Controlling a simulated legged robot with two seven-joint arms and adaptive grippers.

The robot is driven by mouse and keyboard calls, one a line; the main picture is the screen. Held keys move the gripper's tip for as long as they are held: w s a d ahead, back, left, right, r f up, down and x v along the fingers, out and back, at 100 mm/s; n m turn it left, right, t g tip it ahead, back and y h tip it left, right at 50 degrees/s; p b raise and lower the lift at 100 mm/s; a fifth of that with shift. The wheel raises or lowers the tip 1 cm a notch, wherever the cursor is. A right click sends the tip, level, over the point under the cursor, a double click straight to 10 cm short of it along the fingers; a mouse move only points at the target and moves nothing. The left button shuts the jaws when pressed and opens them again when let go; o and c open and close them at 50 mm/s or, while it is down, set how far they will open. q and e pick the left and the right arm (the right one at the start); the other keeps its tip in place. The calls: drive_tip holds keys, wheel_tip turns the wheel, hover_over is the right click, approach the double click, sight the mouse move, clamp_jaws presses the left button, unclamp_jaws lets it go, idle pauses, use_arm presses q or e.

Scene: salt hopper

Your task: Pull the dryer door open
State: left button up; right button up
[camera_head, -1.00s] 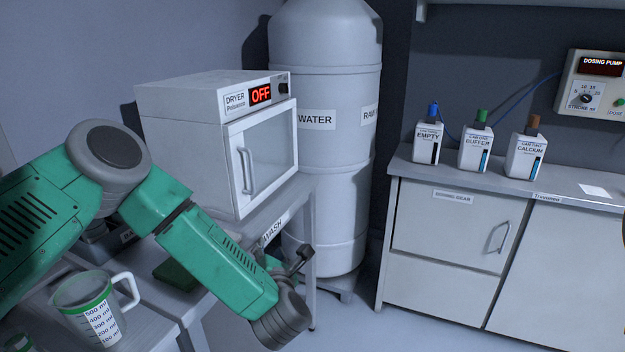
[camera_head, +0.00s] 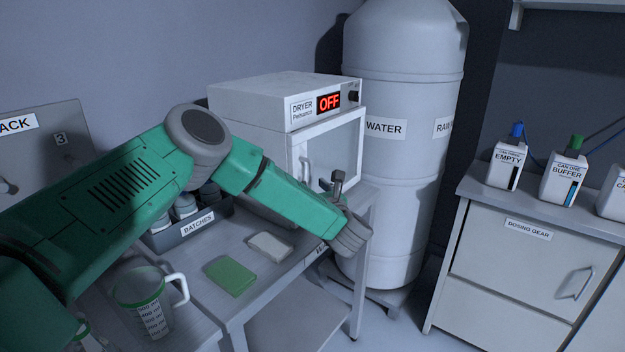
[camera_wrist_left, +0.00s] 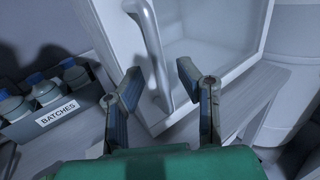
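The white dryer (camera_head: 250,105) stands on the bench, its display reading OFF. Its door (camera_head: 340,145) with a grey window looks closed. The upright bar handle (camera_head: 304,165) is at the door's left side, its lower part hidden by my arm. My left gripper (camera_head: 338,182) is in front of the door, right of the handle in this view. In the left wrist view, the gripper (camera_wrist_left: 160,88) is open, and the handle (camera_wrist_left: 154,50) runs down between its fingers in the picture. I cannot tell whether the fingers reach around it. My right gripper is not in view.
A crate labelled BATCHES (camera_head: 185,240) with bottles stands left of the dryer. A green sponge (camera_head: 232,276), a pale block (camera_head: 270,246) and a measuring jug (camera_head: 145,300) are on the near surfaces. A large water tank (camera_head: 405,90) stands close right of the dryer.

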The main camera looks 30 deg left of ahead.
use_arm(q)
drive_tip(key=shift+x, duration=1.35)
drive_tip(key=shift+d, duration=0.1)
drive_tip(key=shift+c, duration=1.3)
clamp_jaws()
